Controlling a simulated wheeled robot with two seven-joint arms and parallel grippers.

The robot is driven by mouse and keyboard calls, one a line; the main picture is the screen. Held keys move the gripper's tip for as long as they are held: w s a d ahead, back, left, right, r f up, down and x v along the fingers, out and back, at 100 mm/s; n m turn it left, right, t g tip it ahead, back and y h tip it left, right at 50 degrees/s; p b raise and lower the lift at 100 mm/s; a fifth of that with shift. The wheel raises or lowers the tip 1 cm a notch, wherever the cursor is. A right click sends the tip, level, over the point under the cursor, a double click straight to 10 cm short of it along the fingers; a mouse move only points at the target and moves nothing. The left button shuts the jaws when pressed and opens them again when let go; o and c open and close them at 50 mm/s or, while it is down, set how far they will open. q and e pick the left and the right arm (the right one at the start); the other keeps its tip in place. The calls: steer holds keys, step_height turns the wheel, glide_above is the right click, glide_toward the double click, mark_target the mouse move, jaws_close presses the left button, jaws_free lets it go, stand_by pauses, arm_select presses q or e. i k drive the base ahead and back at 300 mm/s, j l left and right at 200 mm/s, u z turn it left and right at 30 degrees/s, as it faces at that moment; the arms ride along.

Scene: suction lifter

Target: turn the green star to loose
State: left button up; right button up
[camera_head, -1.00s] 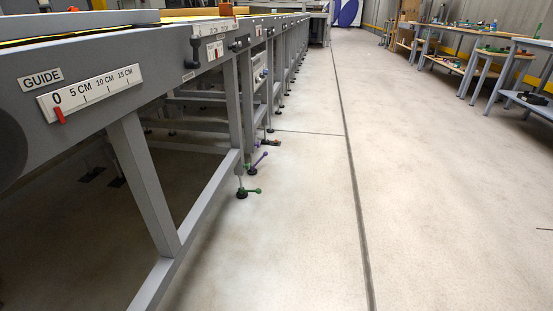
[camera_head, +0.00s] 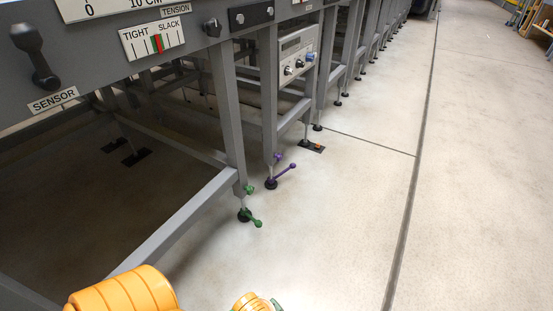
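A small green star knob (camera_head: 249,189) sits on the lower part of a grey conveyor leg in the head view. Just below it, a green lever (camera_head: 256,222) sticks out at the black foot (camera_head: 244,214) of the same leg. The knob is too small to tell whether it stands at loose or tight. Orange parts of my own arms show at the bottom edge. Neither of my grippers can be made out, and nothing of mine touches the knob.
A purple knob (camera_head: 277,157) and purple lever (camera_head: 285,174) are on the leg behind. A grey slanted beam (camera_head: 185,220) runs left of the green knob. A control box (camera_head: 298,52) hangs farther back. Open floor (camera_head: 340,235) lies to the right.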

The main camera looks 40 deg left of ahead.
mark_target(250, 189)
steer(key=i+l+u, duration=0.1)
steer(key=i+u, duration=0.3)
steer(key=i+l+u, duration=0.2)
steer(key=i+u, duration=0.15)
steer(key=i+l+u, duration=0.4)
steer(key=i+j, duration=0.05)
steer(key=i, duration=0.05)
